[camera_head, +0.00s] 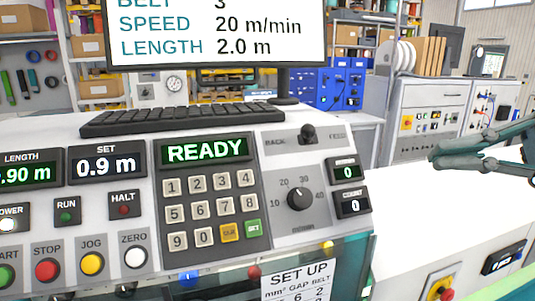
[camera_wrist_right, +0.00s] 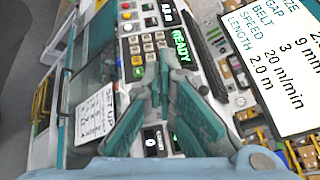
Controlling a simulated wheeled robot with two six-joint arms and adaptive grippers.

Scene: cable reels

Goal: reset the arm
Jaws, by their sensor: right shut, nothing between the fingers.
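My right gripper (camera_head: 436,157) comes in from the right edge in the head view, over the white surface right of the control panel. Its fingers are shut with nothing between them. In the wrist view the gripper (camera_wrist_right: 155,62) shows in front of the panel and covers part of it. The control panel has a keypad (camera_head: 213,211), a READY display (camera_head: 205,151), a dark knob (camera_head: 300,197) and a small lever switch (camera_head: 308,134). The LENGTH SET display (camera_head: 106,167) reads 0.9 m. My left gripper is not in view.
A black keyboard (camera_head: 180,118) lies behind the panel, below a monitor (camera_head: 205,35) with belt, speed and length values. A SET UP card (camera_head: 297,281) hangs at the front. A red and yellow emergency button (camera_head: 441,290) is at the lower right. The white surface (camera_head: 410,215) beside the panel is clear.

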